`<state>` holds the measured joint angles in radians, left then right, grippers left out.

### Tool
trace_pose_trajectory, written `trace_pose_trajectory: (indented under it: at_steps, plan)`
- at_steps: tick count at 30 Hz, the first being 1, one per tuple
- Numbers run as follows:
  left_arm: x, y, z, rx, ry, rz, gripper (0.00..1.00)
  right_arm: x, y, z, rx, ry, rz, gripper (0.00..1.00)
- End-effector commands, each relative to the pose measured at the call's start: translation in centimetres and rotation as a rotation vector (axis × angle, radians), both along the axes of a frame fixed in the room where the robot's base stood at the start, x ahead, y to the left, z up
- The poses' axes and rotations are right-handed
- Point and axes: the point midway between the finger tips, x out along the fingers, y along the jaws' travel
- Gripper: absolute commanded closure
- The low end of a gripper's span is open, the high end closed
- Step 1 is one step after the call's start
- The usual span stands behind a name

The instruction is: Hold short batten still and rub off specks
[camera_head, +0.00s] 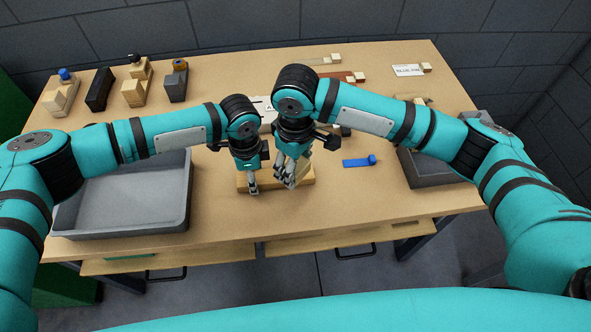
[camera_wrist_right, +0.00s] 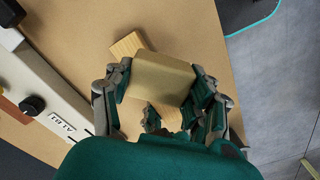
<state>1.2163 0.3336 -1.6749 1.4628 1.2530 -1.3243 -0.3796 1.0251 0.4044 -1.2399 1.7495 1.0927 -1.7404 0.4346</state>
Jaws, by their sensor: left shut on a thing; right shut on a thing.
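The short batten (camera_head: 306,177) is a pale wooden piece lying near the front middle of the table. My left gripper (camera_head: 253,187) is shut on it towards its left end. My right gripper (camera_head: 287,178) is just to the right, low over the batten. In the right wrist view my right gripper (camera_wrist_right: 160,92) is shut on a tan block (camera_wrist_right: 160,78). The block lies across the batten (camera_wrist_right: 124,45) and hides its middle. I cannot tell if the block touches it. No specks can be made out.
A grey tray (camera_head: 70,215) stands at the left and a grey bin (camera_head: 432,179) at the right. A blue tool (camera_head: 358,162) lies right of the batten. A label card (camera_head: 408,70) is at the back right.

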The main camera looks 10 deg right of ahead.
Motion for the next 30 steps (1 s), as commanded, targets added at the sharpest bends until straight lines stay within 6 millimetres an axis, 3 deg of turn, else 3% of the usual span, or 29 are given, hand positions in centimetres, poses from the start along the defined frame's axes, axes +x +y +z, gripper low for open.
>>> trace_pose_trajectory:
  at_steps: [10, 30]
  plan:
    - [0.0, 0.0, 0.0, 0.001, 0.0, 0.0, 0.61, 0.0, 0.0, 2.7, 0.001, -0.001, 0.0, 0.77]
    - [0.0, 0.0, 0.0, 0.0, -0.001, 0.0, 0.61, -0.1, 0.1, 2.7, 0.004, 0.002, 0.001, 0.77]
